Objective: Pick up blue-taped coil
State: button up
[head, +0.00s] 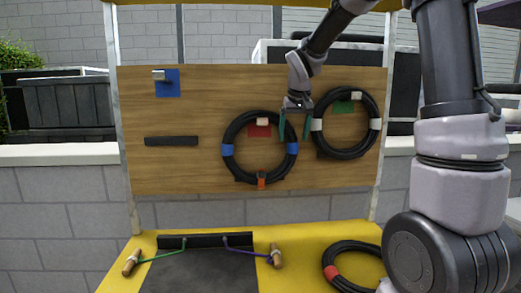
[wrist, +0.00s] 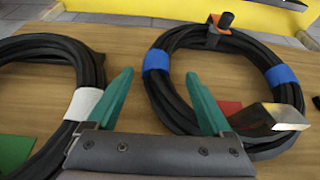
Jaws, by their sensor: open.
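The blue-taped coil (head: 228,150) is a black cable ring hanging on the wooden board, with blue tape on both sides. It is on the right in the wrist view (wrist: 155,60). My gripper (head: 295,127) is open and empty at the coil's upper right rim, between it and the white-taped coil. In the wrist view, my gripper (wrist: 163,100) has its right green finger overlapping the blue-taped coil's near rim and its left finger beside the other coil. I cannot tell whether the fingers touch either coil.
The white-taped coil (head: 317,125) hangs close by on the right, over a green patch. A peg (head: 262,121) and an orange clip (head: 262,180) are at the blue-taped coil's top and bottom. A red-taped coil (head: 331,272) lies on the yellow surface (head: 210,239) below.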

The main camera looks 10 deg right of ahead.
aim_at(293, 140)
jog(key=shift+x, duration=2.7)
jog(key=shift+w, duration=0.1)
grip_shut()
jog(key=shift+w+r, duration=0.1)
jog(key=shift+r, duration=0.1)
